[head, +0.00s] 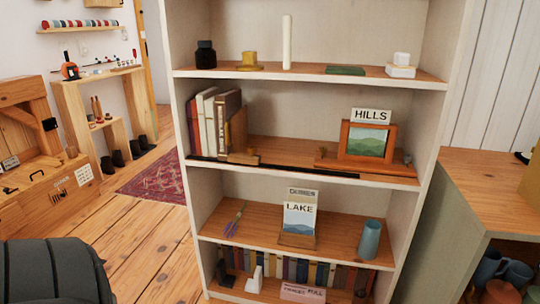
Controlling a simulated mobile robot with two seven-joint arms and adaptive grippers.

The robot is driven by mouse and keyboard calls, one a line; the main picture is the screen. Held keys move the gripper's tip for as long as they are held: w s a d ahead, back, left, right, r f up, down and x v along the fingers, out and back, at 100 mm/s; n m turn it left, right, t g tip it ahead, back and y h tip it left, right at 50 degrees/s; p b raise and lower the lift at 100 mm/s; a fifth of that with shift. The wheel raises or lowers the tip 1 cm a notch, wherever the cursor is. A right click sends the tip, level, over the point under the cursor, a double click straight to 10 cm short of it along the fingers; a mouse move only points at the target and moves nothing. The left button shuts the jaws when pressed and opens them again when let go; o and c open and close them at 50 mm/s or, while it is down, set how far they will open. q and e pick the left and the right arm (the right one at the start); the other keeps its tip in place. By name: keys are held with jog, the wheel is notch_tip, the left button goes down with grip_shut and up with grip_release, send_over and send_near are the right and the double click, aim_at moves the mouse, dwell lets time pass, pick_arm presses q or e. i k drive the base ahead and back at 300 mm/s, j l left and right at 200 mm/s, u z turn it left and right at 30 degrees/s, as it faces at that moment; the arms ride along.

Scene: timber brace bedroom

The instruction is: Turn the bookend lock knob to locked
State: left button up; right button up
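A wooden bookend (238,130) stands on the second shelf from the top of the visible bookcase, against the right end of a short row of upright books (215,122). A small wooden knob (252,151) shows low at the bookend's foot, by its base (243,159); it is too small to tell which way it is turned. A black rail (300,171) runs along the front of this shelf. Neither of my grippers is in view.
On the same shelf, a framed picture (366,142) with a HILLS sign (371,116) stands to the right. The shelf below holds a LAKE card stand (299,215) and a blue-grey vase (370,239). A wooden cabinet (490,190) is at right. Floor (150,240) is open at left.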

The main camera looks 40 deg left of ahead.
aim_at(251, 150)
jog(key=l+u, duration=0.7)
jog(key=u, duration=0.15)
